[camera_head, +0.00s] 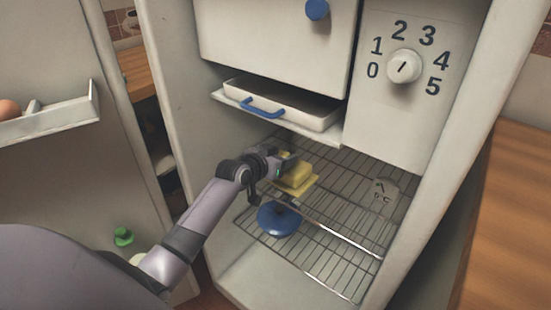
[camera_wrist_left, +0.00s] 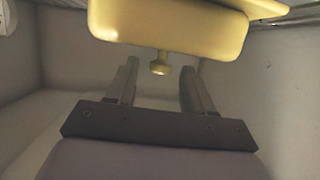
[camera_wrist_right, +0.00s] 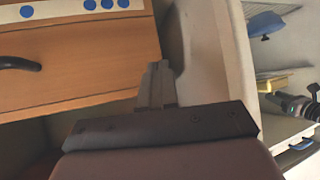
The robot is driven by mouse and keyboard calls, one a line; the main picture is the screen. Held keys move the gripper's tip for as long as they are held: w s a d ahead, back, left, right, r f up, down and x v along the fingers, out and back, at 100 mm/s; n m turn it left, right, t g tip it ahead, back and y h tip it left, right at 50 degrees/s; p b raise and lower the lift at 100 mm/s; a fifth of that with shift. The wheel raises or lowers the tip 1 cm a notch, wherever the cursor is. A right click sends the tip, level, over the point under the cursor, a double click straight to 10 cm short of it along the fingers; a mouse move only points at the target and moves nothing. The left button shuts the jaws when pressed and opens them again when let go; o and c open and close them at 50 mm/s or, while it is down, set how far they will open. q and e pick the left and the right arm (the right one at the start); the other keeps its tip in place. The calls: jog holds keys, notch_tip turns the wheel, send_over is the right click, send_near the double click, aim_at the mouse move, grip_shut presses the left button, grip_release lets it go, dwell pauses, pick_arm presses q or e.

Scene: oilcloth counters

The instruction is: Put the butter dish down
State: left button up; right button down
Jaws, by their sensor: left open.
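The yellow butter dish (camera_head: 299,179) sits on the upper wire shelf (camera_head: 345,205) inside the open fridge. In the left wrist view the butter dish (camera_wrist_left: 170,30) shows its lid and small round knob (camera_wrist_left: 160,66). My left gripper (camera_head: 285,164) is open at the dish, with its fingers on either side of the knob and a gap to each. The gripper and arm partly hide the dish in the head view. My right gripper (camera_wrist_right: 158,75) appears shut and empty, outside the fridge.
A blue round-lidded object (camera_head: 278,219) stands below the dish, towards the front. A white drawer tray with a blue handle (camera_head: 262,107) juts out above. A grey thermometer (camera_head: 383,191) is at the right. The open fridge door (camera_head: 60,190) is at the left. The shelf's right side has free room.

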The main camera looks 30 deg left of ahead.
pick_arm(q)
jog(key=d+p+v, duration=0.1)
jog(key=p+v, duration=0.1)
jog(key=v, duration=1)
jog(key=s+d+f+g, duration=0.1)
jog(key=s+d+f, duration=0.3)
jog(key=s, duration=0.3)
jog(key=s+d+f+g, duration=0.1)
jog(key=s+d+f, duration=0.3)
jog(key=s+f, duration=0.3)
jog(key=s+d+f+m+g+h, duration=0.1)
jog(key=s+d+f, duration=0.3)
jog(key=s+f, duration=0.2)
jog(key=shift+s+d+g, duration=0.3)
jog(key=shift+s, duration=0.5)
notch_tip(320, 180, up, 7)
jog(key=p, duration=0.8)
jog(key=shift+s+a, duration=0.2)
jog(key=shift+a, duration=0.25)
jog(key=shift+f, duration=0.2)
jog(key=shift+c, duration=0.9)
jog(key=shift+s, duration=0.1)
jog(key=shift+s, duration=0.1)
